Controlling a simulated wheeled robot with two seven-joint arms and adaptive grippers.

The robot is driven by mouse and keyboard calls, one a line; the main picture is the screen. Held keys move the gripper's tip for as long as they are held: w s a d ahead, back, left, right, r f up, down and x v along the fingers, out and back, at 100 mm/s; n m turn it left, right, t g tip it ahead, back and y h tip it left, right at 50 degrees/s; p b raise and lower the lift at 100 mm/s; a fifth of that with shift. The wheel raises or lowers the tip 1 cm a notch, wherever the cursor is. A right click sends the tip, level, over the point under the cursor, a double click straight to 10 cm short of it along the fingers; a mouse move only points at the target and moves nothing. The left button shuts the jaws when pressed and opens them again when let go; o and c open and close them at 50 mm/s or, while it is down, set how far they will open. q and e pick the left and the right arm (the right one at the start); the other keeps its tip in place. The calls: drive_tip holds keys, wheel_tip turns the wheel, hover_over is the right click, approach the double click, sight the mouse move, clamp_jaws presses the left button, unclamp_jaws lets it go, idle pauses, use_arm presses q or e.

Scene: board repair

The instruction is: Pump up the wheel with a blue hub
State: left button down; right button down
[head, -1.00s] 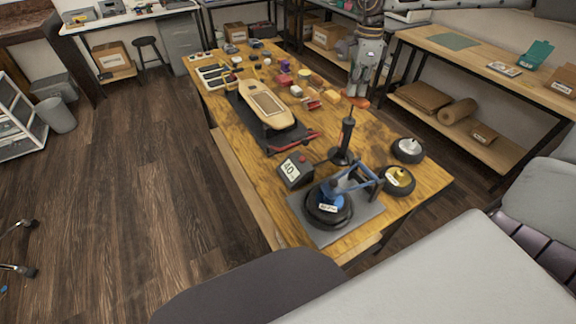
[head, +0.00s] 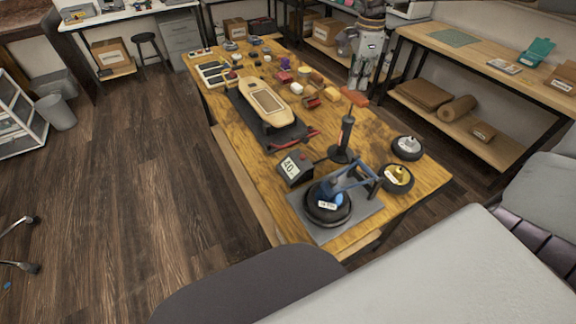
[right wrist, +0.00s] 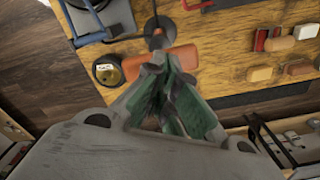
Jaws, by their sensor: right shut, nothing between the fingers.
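The wheel with a blue hub (head: 314,210) lies on a grey mat at the near end of the table, beside a blue frame (head: 362,170). A black floor pump (head: 344,138) stands upright behind it. An orange handle (head: 354,96) shows above the pump in the head view; I cannot make out how it joins the barrel. In the right wrist view the handle (right wrist: 160,64) lies just beyond the fingertips, with the pump base behind it. My right gripper (head: 357,84) is shut and empty, close to the handle; contact is unclear. My left gripper is not in view.
A gauge box (head: 293,168) reading about 40 stands left of the pump. Wheels with a yellow hub (head: 397,178) and a white hub (head: 407,148) lie to the right. A skateboard deck (head: 267,102) and several small parts fill the far table.

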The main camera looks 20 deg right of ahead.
drive_tip(key=shift+r, duration=0.1)
idle(0.4)
drive_tip(key=shift+r+p, duration=1.7)
drive_tip(key=shift+r, duration=0.7)
